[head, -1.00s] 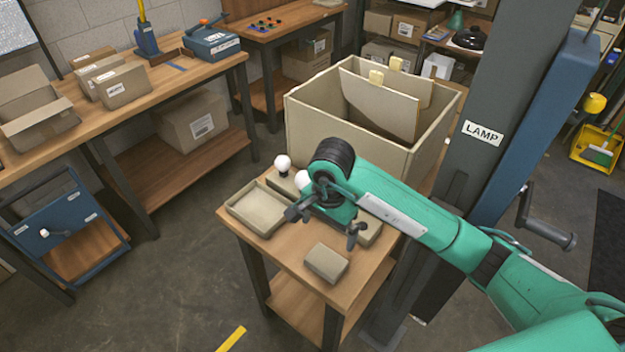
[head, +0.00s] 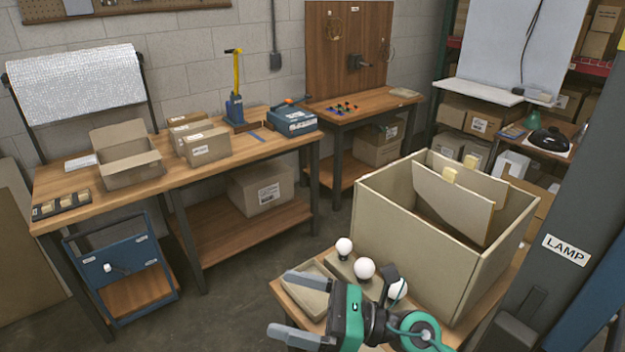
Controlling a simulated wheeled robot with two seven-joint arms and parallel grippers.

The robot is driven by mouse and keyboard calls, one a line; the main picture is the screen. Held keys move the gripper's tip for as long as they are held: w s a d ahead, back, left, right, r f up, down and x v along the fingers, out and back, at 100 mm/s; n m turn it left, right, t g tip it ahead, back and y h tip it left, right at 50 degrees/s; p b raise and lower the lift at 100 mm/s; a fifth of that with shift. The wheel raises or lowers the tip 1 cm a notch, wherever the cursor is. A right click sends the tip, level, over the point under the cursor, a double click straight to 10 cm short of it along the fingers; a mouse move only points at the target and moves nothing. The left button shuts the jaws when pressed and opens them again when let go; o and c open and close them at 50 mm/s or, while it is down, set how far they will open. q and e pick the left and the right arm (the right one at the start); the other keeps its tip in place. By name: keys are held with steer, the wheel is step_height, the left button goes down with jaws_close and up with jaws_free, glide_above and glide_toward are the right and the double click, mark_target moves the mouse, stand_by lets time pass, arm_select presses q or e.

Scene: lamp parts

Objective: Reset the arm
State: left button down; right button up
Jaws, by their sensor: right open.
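My right gripper (head: 296,308) is at the bottom middle of the head view, with its two grey fingers spread apart and nothing between them. It is in front of the small wooden table and covers part of it. My green right wrist (head: 350,318) shows beside it. Three white bulbs stand on the table behind the gripper: a left one (head: 344,246), a middle one (head: 364,268) and a right one (head: 398,289) partly behind my arm. A shallow tan tray (head: 309,290) is partly hidden by the gripper. My left gripper is not in view.
A big open box (head: 400,228) with upright dividers fills the back of the small table. A long workbench (head: 80,205) at left holds cartons, an open box (head: 130,167) and a blue tool (head: 292,119). Floor between is clear.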

steer(key=w+d+r+m+t+h, duration=0.1)
steer(key=w+d+m+t+h, duration=0.2)
steer(key=d+m+t+h, duration=0.7)
steer(key=w+d+r+m+t, duration=0.1)
steer(key=w+d+m+t, duration=0.2)
steer(key=m+t, duration=0.9)
steer(key=s+d+f+m+g+h, duration=0.2)
steer(key=d+f+m+g+h, duration=0.85)
steer(key=m, duration=0.75)
steer(key=s+d+f+m+g, duration=0.2)
steer(key=s+f+m+g, duration=0.75)
steer(key=s+f, duration=0.95)
step_height(320, 180, down, 32)
steer(key=s+n+g, duration=0.2)
steer(key=g, duration=0.1)
steer(key=s+d+f+g, duration=0.1)
steer(key=s+d+f, duration=0.2)
steer(key=s+f, duration=1.5)
steer(key=shift+s+d, duration=0.2)
steer(key=shift+s, duration=0.1)
